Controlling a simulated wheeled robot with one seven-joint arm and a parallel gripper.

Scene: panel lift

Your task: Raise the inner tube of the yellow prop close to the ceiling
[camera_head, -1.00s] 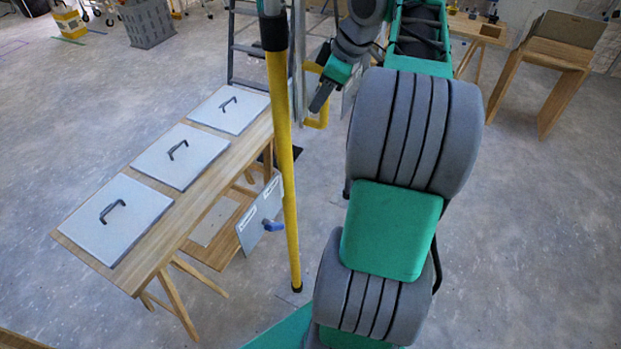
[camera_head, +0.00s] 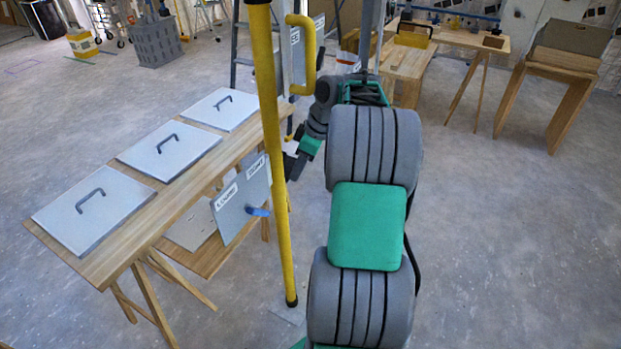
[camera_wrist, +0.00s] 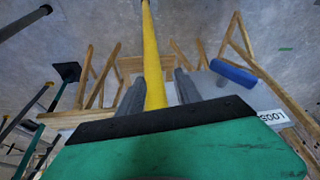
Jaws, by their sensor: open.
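The yellow prop (camera_head: 270,120) is a tall upright pole left of my arm in the head view. Its black foot is on the floor. Its upper end runs out of the picture, so the inner tube is not in view. My gripper (camera_head: 293,168) is open, low beside the prop and partly behind it. In the wrist view the yellow prop (camera_wrist: 152,50) runs down the middle and shows between the two grey fingers of my gripper (camera_wrist: 157,88). I cannot tell how deep it lies between them.
A wooden table (camera_head: 115,272) with three handled white panels stands left. A labelled grey board (camera_head: 243,197) with a blue lever (camera_head: 258,212) hangs near the prop. A yellow handle (camera_head: 308,50) is just right of the prop.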

